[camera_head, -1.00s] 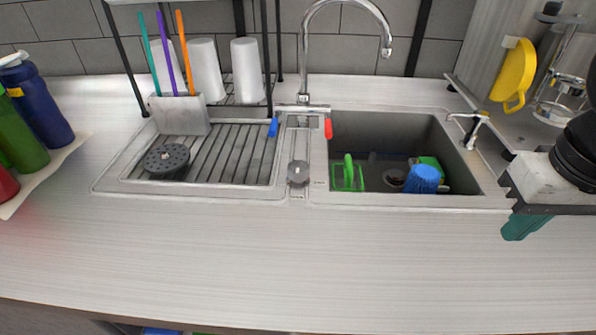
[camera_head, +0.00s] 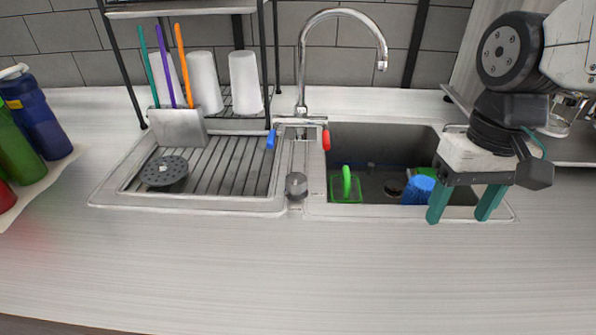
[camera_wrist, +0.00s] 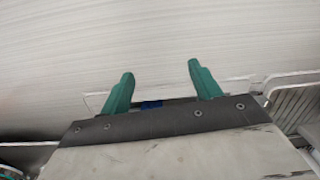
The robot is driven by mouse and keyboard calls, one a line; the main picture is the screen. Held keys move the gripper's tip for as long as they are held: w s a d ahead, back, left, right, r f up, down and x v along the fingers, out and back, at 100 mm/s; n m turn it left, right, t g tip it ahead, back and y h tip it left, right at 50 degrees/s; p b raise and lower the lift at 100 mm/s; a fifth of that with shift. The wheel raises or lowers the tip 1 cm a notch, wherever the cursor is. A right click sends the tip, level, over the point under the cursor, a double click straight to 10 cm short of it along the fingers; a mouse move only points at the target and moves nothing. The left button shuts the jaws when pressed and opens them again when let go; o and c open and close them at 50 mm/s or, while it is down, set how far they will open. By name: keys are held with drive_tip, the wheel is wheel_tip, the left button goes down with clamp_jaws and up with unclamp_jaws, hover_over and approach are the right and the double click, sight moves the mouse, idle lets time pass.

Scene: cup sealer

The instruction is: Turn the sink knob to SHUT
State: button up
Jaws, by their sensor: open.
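A round grey knob (camera_head: 297,186) sits on the sink's front rim, between the ribbed drainboard and the basin. Its markings are too small to read. The chrome tap (camera_head: 303,85) stands behind it, with a blue lever (camera_head: 271,139) on the left and a red lever (camera_head: 326,139) on the right. My gripper (camera_head: 462,212) is open and empty, with green fingers pointing down over the basin's front right rim, well to the right of the knob. In the wrist view the fingers (camera_wrist: 161,75) are spread apart above the pale counter; the knob is not seen there.
The basin holds a green-handled item (camera_head: 346,188) and a blue brush-like item (camera_head: 418,190). A utensil holder (camera_head: 178,127) and a dark round strainer (camera_head: 164,172) stand on the drainboard. Bottles (camera_head: 38,120) stand at left. The front counter (camera_head: 250,265) is clear.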

drive_tip(key=w+a+m+g, duration=0.1)
drive_tip(key=w+a, duration=0.7)
drive_tip(key=m+g+y, duration=0.2)
drive_tip(key=m, duration=0.5)
approach(296, 178)
drive_tip(key=f, duration=0.2)
drive_tip(key=x, duration=0.6)
drive_tip(key=shift+s+a+f, duration=0.2)
drive_tip(key=shift+s+f, duration=0.05)
drive_tip(key=shift+s, duration=0.15)
drive_tip(key=c, duration=1)
